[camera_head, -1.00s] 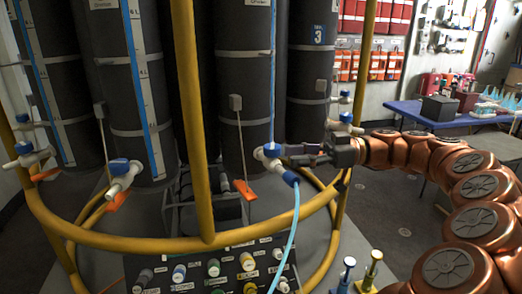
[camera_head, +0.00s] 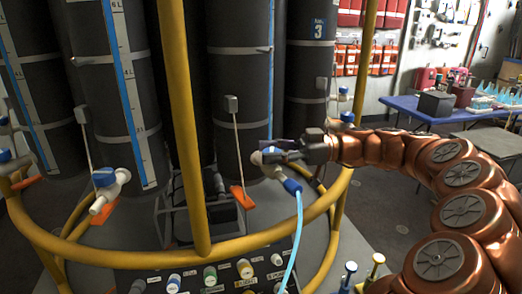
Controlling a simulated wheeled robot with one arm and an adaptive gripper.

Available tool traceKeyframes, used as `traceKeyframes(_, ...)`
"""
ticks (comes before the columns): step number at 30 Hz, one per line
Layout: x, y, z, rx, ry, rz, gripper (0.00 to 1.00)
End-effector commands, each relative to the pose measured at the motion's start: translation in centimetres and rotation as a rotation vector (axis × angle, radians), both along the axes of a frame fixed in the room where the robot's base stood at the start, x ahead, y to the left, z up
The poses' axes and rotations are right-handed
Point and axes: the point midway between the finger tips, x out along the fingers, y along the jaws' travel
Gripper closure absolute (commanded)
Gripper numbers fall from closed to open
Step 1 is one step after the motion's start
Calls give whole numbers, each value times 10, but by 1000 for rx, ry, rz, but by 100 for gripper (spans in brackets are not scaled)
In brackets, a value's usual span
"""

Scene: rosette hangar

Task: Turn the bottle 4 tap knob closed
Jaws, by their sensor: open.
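A white tap (camera_head: 268,163) with a blue knob (camera_head: 270,151) sits low on the front dark bottle (camera_head: 236,80), with a light-blue hose (camera_head: 294,235) hanging from its blue fitting. I cannot read that bottle's number. My gripper (camera_head: 284,149) reaches in from the right at the knob's height. Its jaws are open and overlap the knob's right side. I cannot tell whether they touch it, and the fingertips are small and dark.
A yellow rail (camera_head: 150,255) and upright post (camera_head: 187,130) stand in front of the bottles. Another blue-knobbed tap (camera_head: 104,180) is at left. A panel of coloured knobs (camera_head: 230,276) lies below. A blue table (camera_head: 425,113) stands at back right.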

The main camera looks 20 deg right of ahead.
Motion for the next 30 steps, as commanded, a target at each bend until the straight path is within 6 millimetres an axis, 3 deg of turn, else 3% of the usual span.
traceKeyframes(6, 4, 18, 1, 0, -1, -6, 50)
traceKeyframes(17, 4, 23, 0, 0, -2, -5, 50)
traceKeyframes(30, 4, 22, 0, 0, -2, -5, 95)
